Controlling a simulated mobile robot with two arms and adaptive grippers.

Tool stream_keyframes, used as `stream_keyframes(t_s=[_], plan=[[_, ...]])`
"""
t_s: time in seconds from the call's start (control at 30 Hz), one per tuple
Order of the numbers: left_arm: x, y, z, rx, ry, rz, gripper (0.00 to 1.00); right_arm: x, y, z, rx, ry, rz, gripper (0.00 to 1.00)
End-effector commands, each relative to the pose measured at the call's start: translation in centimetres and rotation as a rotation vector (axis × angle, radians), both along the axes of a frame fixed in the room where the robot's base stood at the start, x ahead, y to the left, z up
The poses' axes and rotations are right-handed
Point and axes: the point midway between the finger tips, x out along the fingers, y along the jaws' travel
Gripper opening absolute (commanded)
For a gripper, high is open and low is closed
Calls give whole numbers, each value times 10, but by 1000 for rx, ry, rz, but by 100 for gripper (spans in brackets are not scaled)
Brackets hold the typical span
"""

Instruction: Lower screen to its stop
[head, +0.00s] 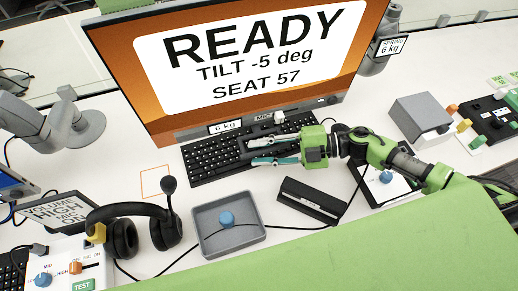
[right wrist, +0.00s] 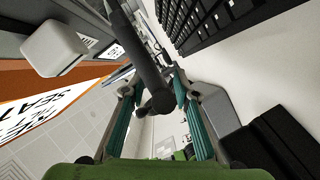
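The screen (head: 150,75) is a large monitor at the top of the head view. Its orange display reads READY, TILT -5 deg, SEAT 57. A screen corner (right wrist: 45,110) shows at left there. My left gripper is not in view.
A black keyboard (head: 205,160) lies under my right gripper. A grey tray with a blue knob (head: 228,247), a black headset (head: 122,238), a black box (head: 312,201) and a grey box (head: 420,115) stand around it. A white block (head: 279,117) is at the screen's lower edge.

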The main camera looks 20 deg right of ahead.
Motion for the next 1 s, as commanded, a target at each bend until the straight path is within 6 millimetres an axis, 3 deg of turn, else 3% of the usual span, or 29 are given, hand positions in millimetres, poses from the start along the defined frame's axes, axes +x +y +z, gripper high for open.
stream_keyframes(t_s=[0.37, 0.5, 0.77, 1.0], plan=[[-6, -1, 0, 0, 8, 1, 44, 2, 6, -2, -2, -1, 0, 28], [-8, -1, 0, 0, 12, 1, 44, 2, 6, -2, -2, -1, 0, 0], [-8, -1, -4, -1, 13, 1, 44, 2, 6, -8, -1, 0, 0, 0], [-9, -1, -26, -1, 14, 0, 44, 1, 6, -41, -4, 4, 0, 0]])
